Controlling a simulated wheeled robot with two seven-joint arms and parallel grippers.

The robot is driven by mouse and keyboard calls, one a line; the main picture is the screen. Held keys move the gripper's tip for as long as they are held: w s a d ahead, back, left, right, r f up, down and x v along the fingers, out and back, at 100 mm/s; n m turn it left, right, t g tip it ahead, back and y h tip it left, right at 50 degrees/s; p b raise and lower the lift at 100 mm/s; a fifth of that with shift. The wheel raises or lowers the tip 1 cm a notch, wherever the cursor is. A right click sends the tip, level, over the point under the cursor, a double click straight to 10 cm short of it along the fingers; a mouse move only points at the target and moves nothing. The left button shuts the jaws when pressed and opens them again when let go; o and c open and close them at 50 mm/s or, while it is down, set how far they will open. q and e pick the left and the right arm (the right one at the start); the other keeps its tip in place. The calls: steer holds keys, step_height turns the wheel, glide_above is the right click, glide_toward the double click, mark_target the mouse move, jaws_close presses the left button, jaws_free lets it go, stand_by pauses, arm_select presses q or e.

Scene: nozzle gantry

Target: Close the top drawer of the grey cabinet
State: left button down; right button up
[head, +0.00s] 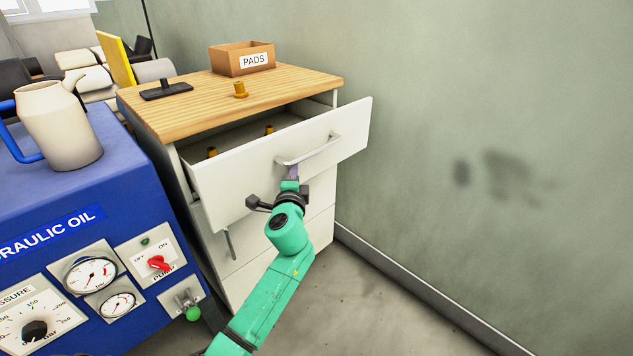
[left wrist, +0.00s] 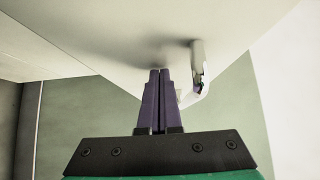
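The grey cabinet (head: 318,215) has a wooden top and pale drawer fronts. Its top drawer (head: 235,175) is pulled out, and its inside shows behind the front. The drawer front also fills the upper part of the left wrist view (left wrist: 100,35). A bar handle (head: 310,150) is on this front; in the left wrist view the handle (left wrist: 198,70) is just right of my fingertips. My left gripper (head: 293,172) is shut, its purple fingers together and pointing at the drawer front by the handle. I cannot tell whether the tips touch it. My right gripper is not in view.
Small brass pieces (head: 269,129) are in the drawer. A PADS box (head: 242,59), a black item (head: 166,90) and a brass piece (head: 240,90) stand on the cabinet top. A blue hydraulic unit (head: 130,190) with a jug (head: 60,125) is at left, a wall at right.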

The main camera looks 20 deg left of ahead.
arm_select(q)
steer(key=w+a, duration=0.1)
steer(key=a, duration=0.3)
steer(key=w+a+b, duration=0.1)
steer(key=w+a, duration=0.1)
steer(key=a, duration=0.2)
steer(key=w+a, duration=0.1)
steer(key=a, duration=0.3)
steer(key=shift+w+f+b, duration=0.1)
steer(key=shift+w+b, duration=0.25)
steer(key=shift+w+a, duration=0.15)
steer(key=shift+a, duration=0.35)
steer(key=shift+r, duration=0.25)
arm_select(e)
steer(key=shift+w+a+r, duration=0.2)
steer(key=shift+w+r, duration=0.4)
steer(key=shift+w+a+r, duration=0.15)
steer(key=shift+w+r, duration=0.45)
